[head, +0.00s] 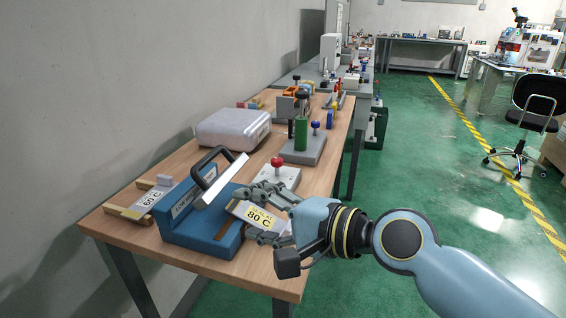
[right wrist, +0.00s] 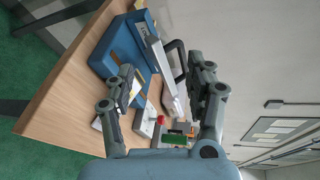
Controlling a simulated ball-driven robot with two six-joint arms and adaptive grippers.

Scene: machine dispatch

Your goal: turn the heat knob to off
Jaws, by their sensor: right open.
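A blue press-like device (head: 208,228) with a raised black handle (head: 210,160) and a pale bar stands at the near end of the wooden table. It also shows in the right wrist view (right wrist: 112,48). I cannot make out a heat knob on it for certain. A card marked 80 C (head: 258,218) lies to its right, partly behind my fingers. My right gripper (head: 250,213) is open beside the device's right side. In the right wrist view, its two fingers (right wrist: 160,67) are spread apart with the device's bar and handle beyond. My left gripper is not in view.
A card marked 60 C (head: 152,198) lies left of the device. A red-topped lever on a grey base (head: 283,178), a silver case (head: 234,128) and a green cylinder (head: 301,133) stand farther back.

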